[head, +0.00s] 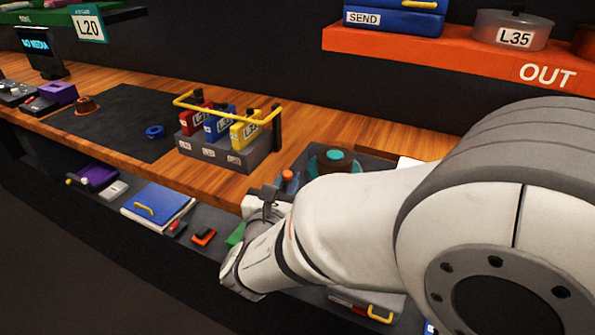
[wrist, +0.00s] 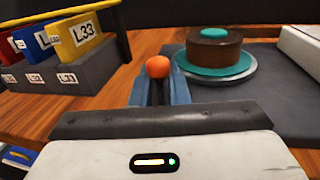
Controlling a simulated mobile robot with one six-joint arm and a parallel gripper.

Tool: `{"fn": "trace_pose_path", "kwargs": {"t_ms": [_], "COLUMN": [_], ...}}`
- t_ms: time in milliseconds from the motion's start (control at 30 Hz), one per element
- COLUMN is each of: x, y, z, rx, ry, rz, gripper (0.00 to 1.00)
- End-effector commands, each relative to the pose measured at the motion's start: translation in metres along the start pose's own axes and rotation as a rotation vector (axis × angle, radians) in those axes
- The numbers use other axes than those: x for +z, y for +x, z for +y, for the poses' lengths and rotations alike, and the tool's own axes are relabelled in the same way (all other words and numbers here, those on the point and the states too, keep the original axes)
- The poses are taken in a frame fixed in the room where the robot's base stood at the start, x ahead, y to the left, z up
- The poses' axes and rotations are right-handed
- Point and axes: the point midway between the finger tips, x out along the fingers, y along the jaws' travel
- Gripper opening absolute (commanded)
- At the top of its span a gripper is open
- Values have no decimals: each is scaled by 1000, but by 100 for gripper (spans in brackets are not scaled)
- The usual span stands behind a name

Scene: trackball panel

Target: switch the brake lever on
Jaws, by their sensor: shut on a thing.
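The brake lever shows as an orange ball knob (wrist: 158,67) between the fingertips of my gripper (wrist: 160,92) in the wrist view. Its shaft is hidden by the fingers. In the head view the orange knob (head: 289,175) pokes up just beyond my gripper (head: 272,195). My gripper is shut on the lever just below the knob. The lever's base and any on or off marks are hidden, so I cannot tell its setting.
A brown round thing with a teal top (wrist: 214,47) stands close right of the lever. A grey rack (head: 225,150) with labelled red, blue and yellow blocks and a yellow rail (head: 225,110) stands to the left. An orange shelf (head: 450,62) hangs above at the right.

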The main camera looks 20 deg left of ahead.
Motion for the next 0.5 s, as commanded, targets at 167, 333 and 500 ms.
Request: {"fn": "trace_pose_path", "kwargs": {"t_ms": [167, 333, 500], "x": [-6, -8, -6], "y": [0, -2, -2], "z": [-2, -6, -9], "rx": [0, 1, 2], "ry": [80, 206, 311], "rz": [-18, -45, -65], "gripper": [0, 0, 0]}}
